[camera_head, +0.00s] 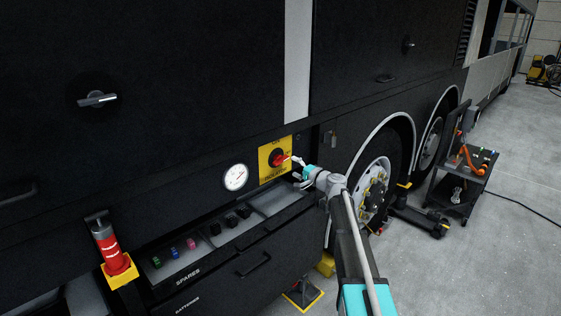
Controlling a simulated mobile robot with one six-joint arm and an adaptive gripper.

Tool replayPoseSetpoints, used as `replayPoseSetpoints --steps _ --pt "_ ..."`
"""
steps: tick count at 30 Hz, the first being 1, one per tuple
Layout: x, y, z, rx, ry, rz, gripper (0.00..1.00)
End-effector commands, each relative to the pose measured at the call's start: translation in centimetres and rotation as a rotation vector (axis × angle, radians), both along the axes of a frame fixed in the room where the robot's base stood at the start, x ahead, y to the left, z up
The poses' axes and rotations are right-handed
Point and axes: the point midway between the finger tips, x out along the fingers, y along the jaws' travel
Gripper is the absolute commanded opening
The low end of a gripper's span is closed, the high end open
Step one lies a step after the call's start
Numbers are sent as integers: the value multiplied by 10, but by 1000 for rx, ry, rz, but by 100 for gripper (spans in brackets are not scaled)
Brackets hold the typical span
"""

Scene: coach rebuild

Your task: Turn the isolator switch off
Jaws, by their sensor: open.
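The isolator switch (277,158) is a red rotary knob on a yellow plate (265,167) marked "ISOLATOR", set in the black side of the coach. The red handle points to the right, toward my gripper. My gripper (296,161) is open, at the right edge of the plate, with its fingertips close to the handle's end. I cannot tell whether they touch it. My arm comes up from the lower right and hides part of the panel behind it.
A round white gauge (235,177) is left of the plate. Below is a spares tray (205,249) with small coloured parts. A red cylinder on a yellow base (112,252) stands at left. A wheel (373,187) and a tool trolley (463,174) are at right, with open floor beyond.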

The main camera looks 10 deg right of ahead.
Motion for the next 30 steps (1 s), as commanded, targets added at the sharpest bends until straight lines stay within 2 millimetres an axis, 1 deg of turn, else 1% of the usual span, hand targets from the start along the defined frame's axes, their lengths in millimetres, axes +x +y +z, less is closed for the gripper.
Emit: replayPoseSetpoints --steps 1,6,12,15,21,30 --pt "10 6 0 0 0 1 87" --pt "31 21 0 0 0 1 87" --pt "51 36 0 0 0 1 87" --pt "58 41 0 0 0 0 87" --pt "64 46 0 0 0 0 87" --pt "64 47 0 0 0 0 87"
